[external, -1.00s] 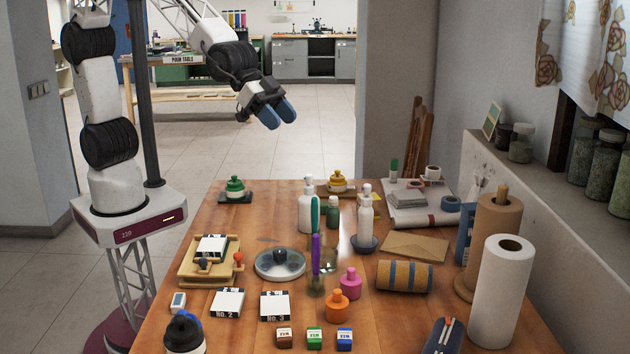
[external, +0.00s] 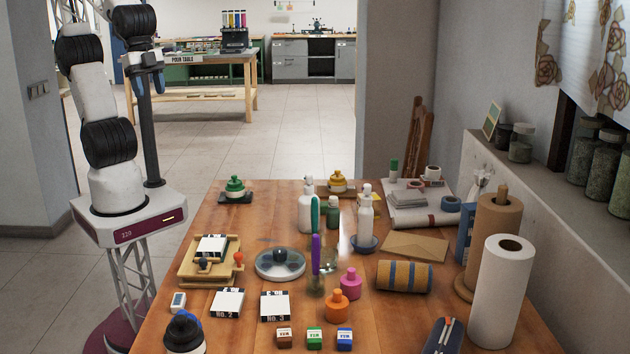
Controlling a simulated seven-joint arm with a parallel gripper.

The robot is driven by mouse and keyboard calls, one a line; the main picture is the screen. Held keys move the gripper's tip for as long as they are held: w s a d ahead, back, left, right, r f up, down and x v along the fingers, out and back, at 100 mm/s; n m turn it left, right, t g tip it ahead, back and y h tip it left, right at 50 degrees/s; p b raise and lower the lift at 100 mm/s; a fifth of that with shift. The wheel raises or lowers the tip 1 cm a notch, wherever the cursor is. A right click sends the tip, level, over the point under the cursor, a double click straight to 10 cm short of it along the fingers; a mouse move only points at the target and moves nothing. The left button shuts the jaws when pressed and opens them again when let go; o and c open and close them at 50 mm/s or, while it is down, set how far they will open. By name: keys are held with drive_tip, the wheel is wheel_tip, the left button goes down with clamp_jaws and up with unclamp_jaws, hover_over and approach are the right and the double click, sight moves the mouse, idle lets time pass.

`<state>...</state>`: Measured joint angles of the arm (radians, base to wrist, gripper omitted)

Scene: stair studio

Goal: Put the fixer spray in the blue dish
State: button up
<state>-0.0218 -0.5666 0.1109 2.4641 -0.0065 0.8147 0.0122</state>
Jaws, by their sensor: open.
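Two white bottles stand upright on the table; I cannot read a label that tells which is the fixer spray. One white bottle (external: 306,212) is left of centre, towards the back. The other, slimmer white bottle (external: 366,218) appears to stand in the small blue dish (external: 373,247), though its base is partly hidden. My gripper (external: 145,84) is open and empty, with blue fingers pointing down. It is high at the upper left, beside the dark post and well away from the table objects.
A brown envelope (external: 415,246) and striped roll (external: 404,276) lie to the right. The round grey palette (external: 280,266) is left. Bare wood shows at the left back.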

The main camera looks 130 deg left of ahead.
drive_tip(key=s+d+g, duration=0.1)
drive_tip(key=s, duration=0.5)
drive_tip(key=shift+f, duration=0.35)
